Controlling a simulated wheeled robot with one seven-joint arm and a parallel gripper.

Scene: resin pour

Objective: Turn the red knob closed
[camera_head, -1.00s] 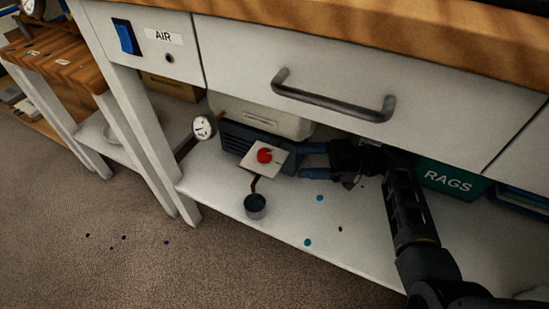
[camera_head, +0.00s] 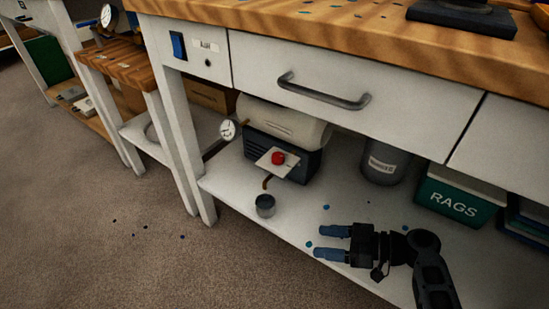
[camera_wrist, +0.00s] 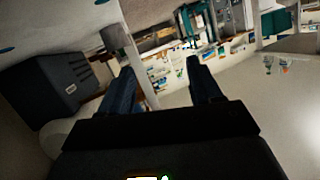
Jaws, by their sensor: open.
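A dark ribbed body (camera_wrist: 50,88) shows at left there; the knob is not visible in that view.
A small metal cup (camera_head: 265,205) stands below the knob's plate. A round gauge (camera_head: 228,130) is left of the unit. A grey canister (camera_head: 385,165) and green RAGS box (camera_head: 452,197) stand to the right. The drawer front (camera_head: 350,85) and bench overhang the shelf (camera_head: 240,190).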

